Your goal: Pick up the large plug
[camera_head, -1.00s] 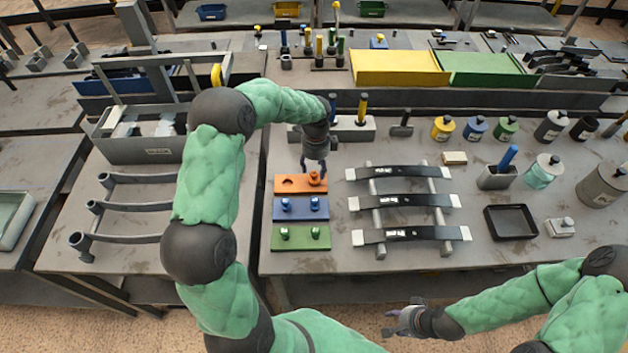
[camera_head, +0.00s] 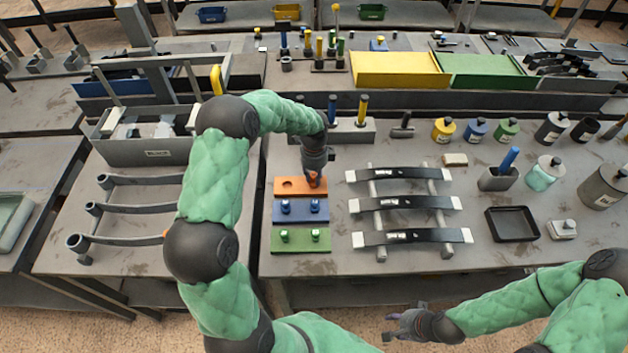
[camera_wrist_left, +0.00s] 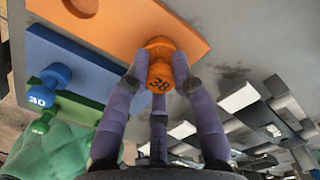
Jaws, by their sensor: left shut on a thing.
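The large plug is an orange knob marked 38 (camera_wrist_left: 159,68) on the orange board (camera_head: 286,192). In the head view the plug (camera_head: 313,179) is partly hidden by my left gripper (camera_head: 314,172). My left gripper's fingers (camera_wrist_left: 158,82) are shut around the plug from above, and the plug appears to be at the board's right position. The board's left hole is empty. My right gripper (camera_head: 393,326) is off the table's front edge, away from the boards; its fingers are too small to judge.
A blue board (camera_head: 300,216) and a green board (camera_head: 300,247), each with two plugs, lie in front of the orange board. A rack of dark leaf springs (camera_head: 405,203) stands to the right. A black tray (camera_head: 511,239) lies further right.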

